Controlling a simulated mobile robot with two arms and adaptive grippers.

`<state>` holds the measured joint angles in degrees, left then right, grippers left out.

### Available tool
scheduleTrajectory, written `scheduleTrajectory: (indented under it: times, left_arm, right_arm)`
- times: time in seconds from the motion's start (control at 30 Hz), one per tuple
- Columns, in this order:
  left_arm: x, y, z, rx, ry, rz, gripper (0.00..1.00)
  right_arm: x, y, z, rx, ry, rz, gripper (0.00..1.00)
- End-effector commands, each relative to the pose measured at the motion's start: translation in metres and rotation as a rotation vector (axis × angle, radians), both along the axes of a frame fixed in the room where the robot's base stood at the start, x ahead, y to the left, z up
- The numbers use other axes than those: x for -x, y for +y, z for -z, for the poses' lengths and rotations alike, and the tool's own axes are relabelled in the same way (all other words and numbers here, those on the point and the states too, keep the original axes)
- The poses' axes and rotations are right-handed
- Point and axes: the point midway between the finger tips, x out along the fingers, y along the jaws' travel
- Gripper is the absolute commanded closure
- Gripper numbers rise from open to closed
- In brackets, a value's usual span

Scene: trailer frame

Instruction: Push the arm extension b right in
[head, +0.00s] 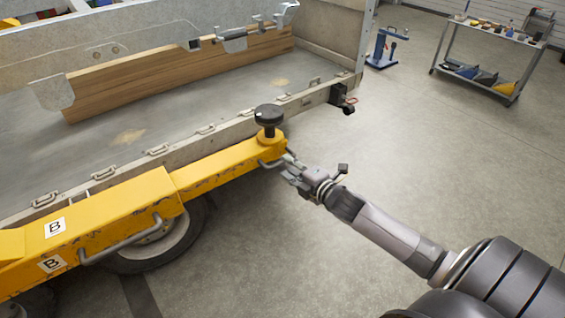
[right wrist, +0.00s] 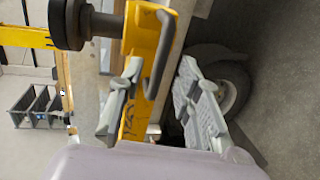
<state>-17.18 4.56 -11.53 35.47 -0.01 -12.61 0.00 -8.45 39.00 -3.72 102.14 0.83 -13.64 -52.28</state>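The yellow arm extension b (head: 225,166) comes out of a wider yellow arm (head: 105,215) marked with B labels. A round black pad (head: 268,115) stands on its outer end, and a grey bar handle (head: 270,163) is on its side near that end. In the right wrist view the handle (right wrist: 158,62) runs along the yellow end piece, ahead of the fingers. My right gripper (head: 287,168) is at the extension's end, beside the handle. In the right wrist view its fingers (right wrist: 160,75) are spread apart, with the handle in line with the gap. Contact is unclear. My left gripper is not visible.
The trailer bed (head: 120,140) with a wooden plank (head: 180,73) lies behind the arm. A wheel (head: 155,240) is below it. A tool cart (head: 490,55) and a blue stand (head: 385,48) are at the far right. The floor on the right is clear.

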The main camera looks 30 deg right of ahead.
Motion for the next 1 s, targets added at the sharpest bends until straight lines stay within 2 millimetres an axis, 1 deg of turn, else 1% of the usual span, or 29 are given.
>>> scheduleTrajectory:
  times: [0.03,0.1,0.3,0.47,0.7,1.0]
  left_arm:
    - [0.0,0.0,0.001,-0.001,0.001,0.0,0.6]
    - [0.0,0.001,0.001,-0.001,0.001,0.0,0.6]
    - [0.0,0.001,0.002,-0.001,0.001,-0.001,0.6]
    - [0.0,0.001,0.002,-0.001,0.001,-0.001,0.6]
    - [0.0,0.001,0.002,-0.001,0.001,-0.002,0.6]
    - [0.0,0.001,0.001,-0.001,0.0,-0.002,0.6]
  right_arm:
    - [-0.009,0.0,0.001,0.0,-0.003,0.001,0.69]
    - [-0.018,0.0,0.002,0.0,-0.003,0.001,0.69]
    - [-0.035,0.001,0.007,0.0,-0.001,0.001,0.69]
    - [-0.039,0.002,0.008,0.001,0.0,0.0,0.69]
    - [-0.039,0.002,0.008,0.001,0.0,0.0,0.69]
    - [-0.039,0.002,0.008,0.001,0.0,0.0,0.89]
